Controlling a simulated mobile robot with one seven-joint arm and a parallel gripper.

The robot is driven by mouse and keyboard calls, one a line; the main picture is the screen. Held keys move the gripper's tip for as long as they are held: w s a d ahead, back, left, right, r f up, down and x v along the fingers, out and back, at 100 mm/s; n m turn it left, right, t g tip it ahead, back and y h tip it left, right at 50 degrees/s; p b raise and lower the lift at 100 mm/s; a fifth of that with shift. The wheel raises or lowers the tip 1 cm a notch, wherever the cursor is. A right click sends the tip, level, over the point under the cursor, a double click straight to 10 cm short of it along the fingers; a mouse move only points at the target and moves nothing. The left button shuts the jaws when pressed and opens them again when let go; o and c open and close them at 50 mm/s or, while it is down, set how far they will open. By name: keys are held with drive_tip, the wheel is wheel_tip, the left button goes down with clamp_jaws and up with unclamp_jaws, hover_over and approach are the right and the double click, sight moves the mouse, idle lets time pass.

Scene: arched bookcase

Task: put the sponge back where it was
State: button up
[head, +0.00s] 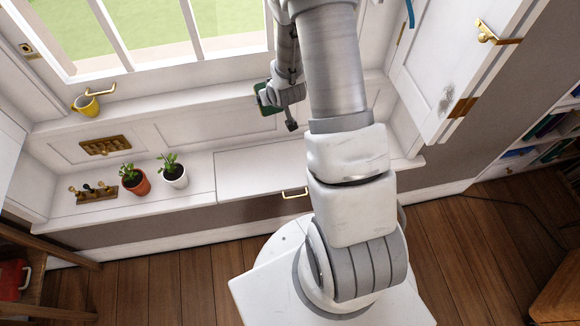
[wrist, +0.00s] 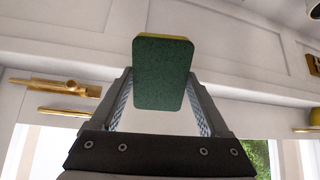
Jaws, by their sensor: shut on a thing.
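The sponge is green with a thin yellow layer. In the wrist view the sponge (wrist: 163,72) stands on end between the fingers, its green face toward the camera. My gripper (wrist: 160,88) is shut on it, with one finger at each side edge. In the head view the sponge (head: 264,99) is a small green patch, partly hidden by my gripper (head: 272,97). They are in front of the white panelling under the window, above the bench top. The head view does not show clearly whether the sponge touches anything.
A white bench (head: 245,170) runs below the window. On its left stand two potted plants (head: 134,179) (head: 174,171) and a wooden rack (head: 93,193). A yellow cup (head: 86,104) sits on the sill. A cabinet door (head: 450,60) is at right. The bench's middle is clear.

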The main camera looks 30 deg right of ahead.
drive_tip(key=s+d+f+m+g+b, duration=0.1)
drive_tip(key=s+d+f+g, duration=0.15)
drive_tip(key=s+f, duration=0.3)
drive_tip(key=s+d+f+g+y+b, duration=0.1)
drive_tip(key=s+d+f+g, duration=0.1)
drive_tip(key=s+f+g, duration=0.3)
drive_tip(key=s+d+f+m+g+b, duration=0.1)
drive_tip(key=s+d+f, duration=0.15)
drive_tip(key=s, duration=0.45)
drive_tip(key=w+a+f, duration=0.1)
drive_tip(key=w+f, duration=0.1)
drive_tip(key=w, duration=0.1)
drive_tip(key=w+a+f+b, duration=0.1)
drive_tip(key=w+a+f, duration=0.1)
drive_tip(key=w+f, duration=0.1)
drive_tip(key=w+a+f+b, duration=0.1)
drive_tip(key=w+f, duration=0.1)
drive_tip(key=w, duration=0.2)
drive_tip(key=shift+a+f, duration=0.15)
drive_tip(key=shift+a, duration=0.2)
wheel_tip(320, 180, down, 4)
drive_tip(key=shift+r+b, duration=0.1)
drive_tip(key=shift+b, duration=0.6)
drive_tip(key=o, duration=1)
drive_tip(key=shift+o, duration=0.2)
